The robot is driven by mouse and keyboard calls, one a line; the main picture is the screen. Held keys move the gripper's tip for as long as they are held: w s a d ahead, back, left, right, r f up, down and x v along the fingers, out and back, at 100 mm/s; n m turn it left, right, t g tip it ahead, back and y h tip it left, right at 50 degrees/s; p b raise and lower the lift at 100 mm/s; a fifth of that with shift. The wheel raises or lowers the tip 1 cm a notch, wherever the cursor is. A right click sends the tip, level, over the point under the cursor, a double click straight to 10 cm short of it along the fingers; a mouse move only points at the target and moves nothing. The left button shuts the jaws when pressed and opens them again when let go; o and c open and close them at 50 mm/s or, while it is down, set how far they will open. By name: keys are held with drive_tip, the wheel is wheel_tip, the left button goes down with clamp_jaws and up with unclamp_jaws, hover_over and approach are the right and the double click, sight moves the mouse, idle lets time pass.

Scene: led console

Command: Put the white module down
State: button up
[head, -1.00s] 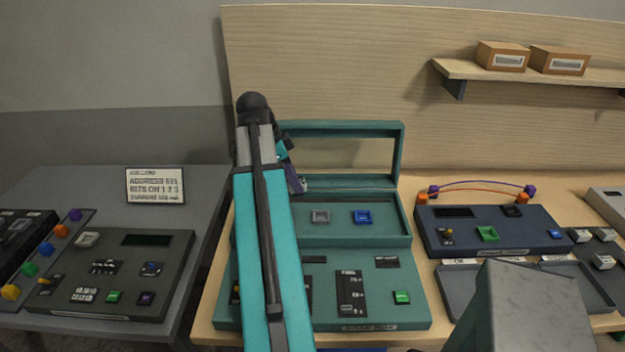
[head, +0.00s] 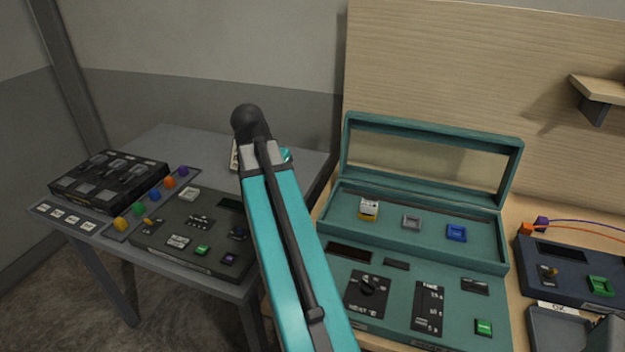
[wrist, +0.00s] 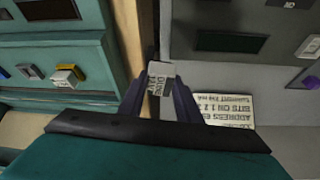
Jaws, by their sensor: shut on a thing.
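In the wrist view my gripper (wrist: 160,86) is shut on the white module (wrist: 162,70), a small pale block with dark lettering on its face. It is held over the gap between the teal console and the grey table's console. In the head view my arm hides the gripper and the held module. The open teal console (head: 340,228) stands right of my arm. Its upper tray holds a white-and-yellow module (head: 369,207), a grey socket (head: 411,222) and a blue socket (head: 456,232).
A dark grey console (head: 165,243) and a black device (head: 105,180) stand on the grey table (head: 160,140) at left, with coloured knobs between them. A printed card (wrist: 225,108) lies near the gripper. A navy console (head: 565,262) is at right.

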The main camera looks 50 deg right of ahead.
drive_tip(key=w+a+n+t+y, duration=0.1)
drive_tip(key=w+a+n, duration=0.3)
drive_tip(key=a, duration=0.7)
drive_tip(key=w+a+f+n+t+y+b, duration=0.1)
drive_tip(key=w+a+n, duration=0.3)
drive_tip(key=a, duration=0.8)
drive_tip(key=w+a+n+t+y+b, duration=0.1)
drive_tip(key=w+a+n+y, duration=0.1)
drive_tip(key=w+a+n, duration=0.2)
drive_tip(key=a+n, duration=0.3)
drive_tip(key=a, duration=0.5)
drive_tip(key=shift+w+a+f+t, duration=0.15)
drive_tip(key=shift+a+f+t, duration=0.05)
drive_tip(key=shift+f+t, duration=0.1)
